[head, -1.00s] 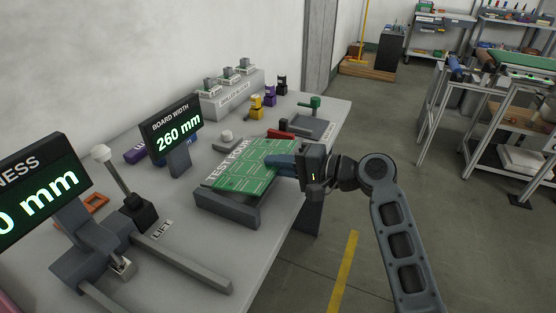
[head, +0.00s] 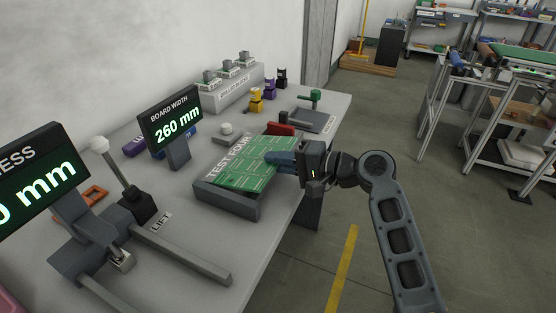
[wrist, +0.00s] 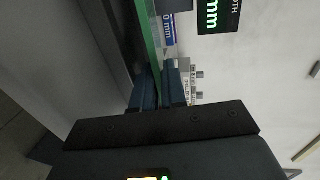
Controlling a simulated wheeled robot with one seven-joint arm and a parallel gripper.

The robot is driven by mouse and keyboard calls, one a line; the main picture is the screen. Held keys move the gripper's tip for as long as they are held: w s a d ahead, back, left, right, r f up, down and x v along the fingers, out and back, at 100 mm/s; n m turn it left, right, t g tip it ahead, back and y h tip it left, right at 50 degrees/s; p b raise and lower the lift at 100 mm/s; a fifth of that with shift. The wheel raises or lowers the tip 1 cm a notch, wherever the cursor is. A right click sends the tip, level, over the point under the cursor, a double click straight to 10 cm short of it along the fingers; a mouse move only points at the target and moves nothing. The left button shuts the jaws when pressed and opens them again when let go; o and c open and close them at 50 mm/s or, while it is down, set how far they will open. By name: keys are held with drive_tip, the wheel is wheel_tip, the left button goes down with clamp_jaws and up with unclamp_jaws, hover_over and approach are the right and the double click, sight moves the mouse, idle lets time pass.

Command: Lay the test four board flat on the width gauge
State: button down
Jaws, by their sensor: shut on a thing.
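The green test four board (head: 250,172) lies over the width gauge, with its white lettering along the far left side. The width gauge (head: 232,203) is a dark grey frame on the bench; its front wall shows below the board. My gripper (head: 282,160) is shut on the board's right edge. In the wrist view the board (wrist: 149,35) is a thin green strip between the blue fingers (wrist: 160,90). I cannot tell whether the board touches the gauge all along its underside. The board width display (head: 172,127) behind reads 260 mm.
A lift post with a lever (head: 138,205) and long rails stand at the left. A red block (head: 282,130) sits just behind the board. Small yellow, purple and black clamps (head: 256,100) and a grey block with fixtures (head: 232,92) stand at the back.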

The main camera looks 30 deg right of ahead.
drive_tip(key=shift+f, duration=0.2)
drive_tip(key=c, duration=1.1)
unclamp_jaws()
drive_tip(key=shift+c, duration=0.3)
drive_tip(key=o, duration=0.4)
drive_tip(key=shift+f, duration=0.15)
drive_tip(key=shift+s+f, duration=0.1)
drive_tip(key=shift+f, duration=0.05)
drive_tip(key=shift+c, duration=0.9)
drive_tip(key=shift+s+d, duration=0.1)
drive_tip(key=shift+d, duration=0.05)
drive_tip(key=shift+s+d, duration=0.45)
drive_tip(key=shift+s, duration=0.1)
drive_tip(key=shift+c, duration=0.2)
drive_tip(key=shift+r+p, duration=0.2)
drive_tip(key=shift+p, duration=0.55)
